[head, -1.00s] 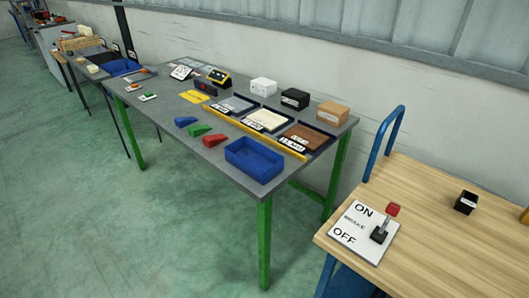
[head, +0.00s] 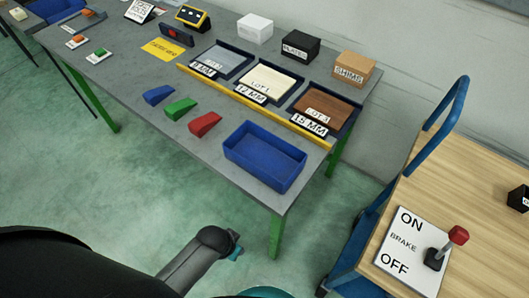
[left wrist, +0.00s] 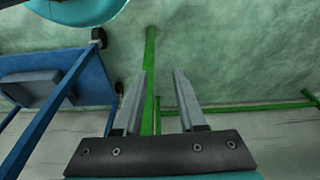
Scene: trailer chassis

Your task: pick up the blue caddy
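The blue caddy (head: 252,172), an open rectangular bin, sits upright and empty at the near right corner of the grey table (head: 195,158) in the head view. My left gripper (left wrist: 160,75) shows in the left wrist view with its two fingers apart and nothing between them. Green table legs and the floor show beyond its fingers; the caddy is not in that view. In the head view, part of my arm comes in at the bottom left, below the table edge and apart from the caddy. My right gripper is in no view.
Blue (head: 158,95), green (head: 180,108) and red (head: 205,123) wedges lie left of the caddy. A yellow strip (head: 255,107) and labelled lot trays (head: 325,106) are behind it. A blue-framed cart (head: 450,190) with a brake lever panel (head: 405,245) stands right, across a gap.

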